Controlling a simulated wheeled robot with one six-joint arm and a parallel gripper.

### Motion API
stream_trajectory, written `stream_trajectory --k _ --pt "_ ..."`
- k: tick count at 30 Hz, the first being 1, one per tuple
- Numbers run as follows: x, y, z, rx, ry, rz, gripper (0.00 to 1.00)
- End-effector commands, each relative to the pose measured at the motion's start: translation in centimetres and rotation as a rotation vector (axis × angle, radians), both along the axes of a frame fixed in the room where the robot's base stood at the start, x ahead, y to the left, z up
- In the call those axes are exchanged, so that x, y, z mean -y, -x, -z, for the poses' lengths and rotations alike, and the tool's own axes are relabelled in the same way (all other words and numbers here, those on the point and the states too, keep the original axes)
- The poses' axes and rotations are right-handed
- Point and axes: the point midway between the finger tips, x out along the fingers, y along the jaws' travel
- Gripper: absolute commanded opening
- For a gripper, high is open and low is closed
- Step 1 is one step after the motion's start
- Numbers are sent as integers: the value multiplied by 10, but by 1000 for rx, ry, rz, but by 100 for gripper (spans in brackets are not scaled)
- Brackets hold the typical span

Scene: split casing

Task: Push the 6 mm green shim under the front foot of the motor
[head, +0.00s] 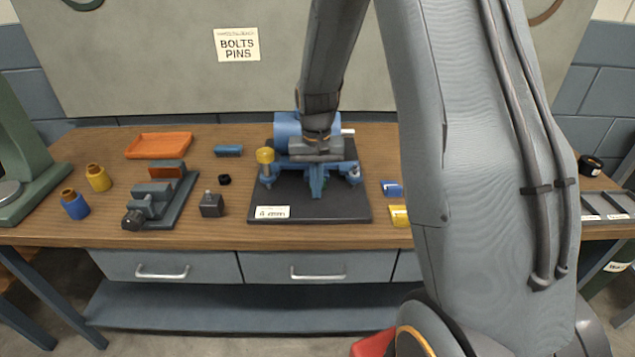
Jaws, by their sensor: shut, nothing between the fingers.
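The blue motor (287,131) stands on a dark base plate (335,209) on the bench, with a pale shaft end at its right. Blue feet or brackets show at its front, one near the middle (317,182). My gripper (317,158) is in front of the motor body, over the plate, and covers part of it. It is shut with nothing seen in it; its fingertips are hard to make out. I see no green shim; it may be hidden by my arm or the motor. I cannot tell what lies under the front foot.
A yellow-topped part (265,157) stands at the motor's left. Blue (391,188) and yellow (399,215) pieces lie right of the plate, the yellow partly behind my arm. A grey vise (158,198), dark block (212,205) and orange tray (158,145) are at left. My arm hides much of the right bench.

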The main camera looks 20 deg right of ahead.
Motion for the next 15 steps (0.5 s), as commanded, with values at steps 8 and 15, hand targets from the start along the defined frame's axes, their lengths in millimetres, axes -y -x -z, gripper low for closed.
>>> stream_trajectory --k 8,15 --pt "-6 10 -38 6 0 -1 0" --pt "-6 11 -79 4 0 -1 0"
